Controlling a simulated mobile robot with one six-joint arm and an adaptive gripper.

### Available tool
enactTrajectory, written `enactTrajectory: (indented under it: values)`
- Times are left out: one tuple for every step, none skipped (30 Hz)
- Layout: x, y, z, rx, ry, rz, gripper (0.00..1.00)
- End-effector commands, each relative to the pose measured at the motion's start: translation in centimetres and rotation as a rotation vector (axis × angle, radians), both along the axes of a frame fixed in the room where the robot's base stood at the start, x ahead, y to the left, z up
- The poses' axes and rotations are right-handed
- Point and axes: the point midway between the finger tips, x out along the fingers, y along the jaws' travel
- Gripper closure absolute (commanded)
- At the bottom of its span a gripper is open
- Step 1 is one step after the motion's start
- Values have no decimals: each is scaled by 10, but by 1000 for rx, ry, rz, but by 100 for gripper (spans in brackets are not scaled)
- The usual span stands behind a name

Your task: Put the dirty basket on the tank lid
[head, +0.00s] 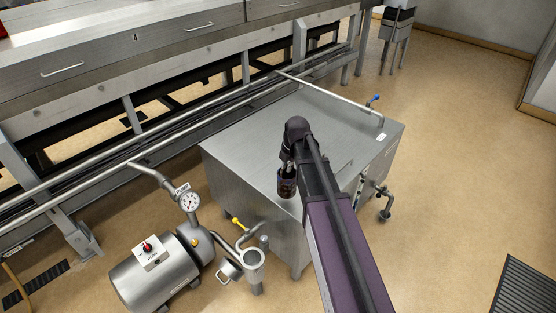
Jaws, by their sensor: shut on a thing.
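The tank (240,185) is a large steel box in the middle of the head view, with a flat grey lid (255,135) on top. My arm reaches up from the bottom, across the lid's front part. My gripper (287,168) points down and is shut on a small dark cylindrical basket (287,187). The basket hangs upright and shows against the lid near its front left edge. I cannot tell whether it touches the lid or hangs above it. My arm hides part of the lid's front right side.
An open strainer pot (252,259) stands before the tank, beside a yellow-handled valve (238,222). A pump (155,275) with a gauge (189,203) is at lower left. A pipe (325,93) with a blue handle runs along the lid's back. The lid's left and middle are clear.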

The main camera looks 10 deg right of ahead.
Motion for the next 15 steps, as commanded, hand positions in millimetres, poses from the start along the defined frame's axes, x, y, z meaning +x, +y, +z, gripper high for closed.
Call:
enactTrajectory:
  values:
    - [15, 1, -2, 0, 0, 1, 100]
    - [21, 2, -2, 0, 0, 1, 100]
    - [28, 3, -3, 0, 0, 1, 100]
    - [34, 4, -4, 0, 0, 1, 100]
    - [39, 5, -4, 0, 0, 1, 100]
    - [47, 6, -5, 0, 0, 1, 100]
    - [52, 7, -5, 0, 0, 1, 100]
    - [58, 8, -6, 0, 0, 1, 100]
    - [65, 9, -7, 0, 0, 1, 100]
    - [69, 10, -7, 0, 0, 1, 100]
    - [74, 11, -7, 0, 0, 1, 100]
    - [79, 12, -8, 0, 0, 1, 100]
    - [82, 12, -8, 0, 0, 1, 100]
    - [85, 13, -8, 0, 0, 1, 100]
    - [88, 13, -9, 0, 0, 1, 100]
